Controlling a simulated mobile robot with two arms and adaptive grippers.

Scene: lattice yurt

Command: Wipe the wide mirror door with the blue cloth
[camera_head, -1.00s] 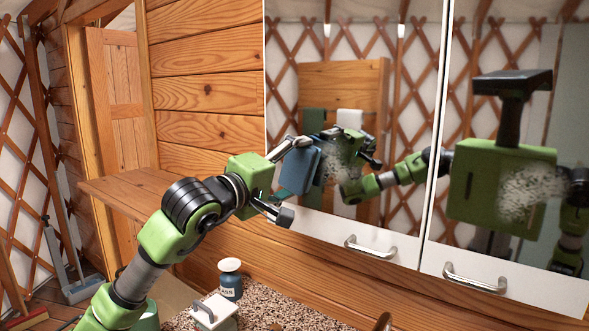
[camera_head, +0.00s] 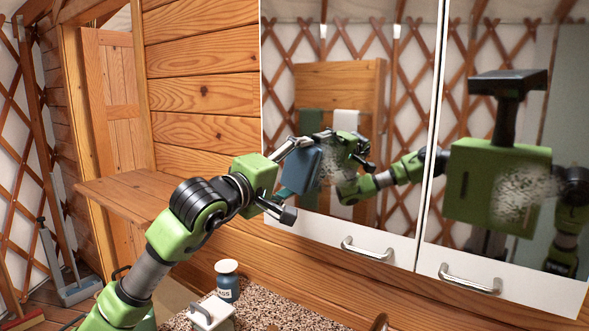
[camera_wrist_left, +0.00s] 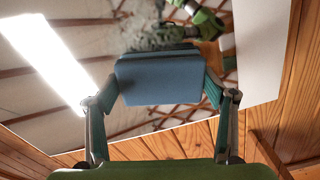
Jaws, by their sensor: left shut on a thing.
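The mirror cabinet has a left mirror door (camera_head: 420,120) and a right mirror door (camera_head: 460,50), each with a white lower edge. A grey speckled smudge (camera_head: 343,160) shows on the left door beside the cloth; another (camera_head: 518,195) shows on the right door. My left gripper (camera_head: 290,178) is shut on the blue cloth (camera_head: 301,172), a flat pad held at the left door's lower left. In the left wrist view the cloth (camera_wrist_left: 160,80) sits between the fingers, facing the glass; I cannot tell if it touches. My right gripper is not in view.
Metal handles stick out from the left door (camera_head: 367,250) and right door (camera_head: 469,279). Below are a speckled counter (camera_head: 270,305), a blue jar (camera_head: 227,282) and a white-lidded container (camera_head: 210,313). A wooden shelf (camera_head: 125,198) is at left.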

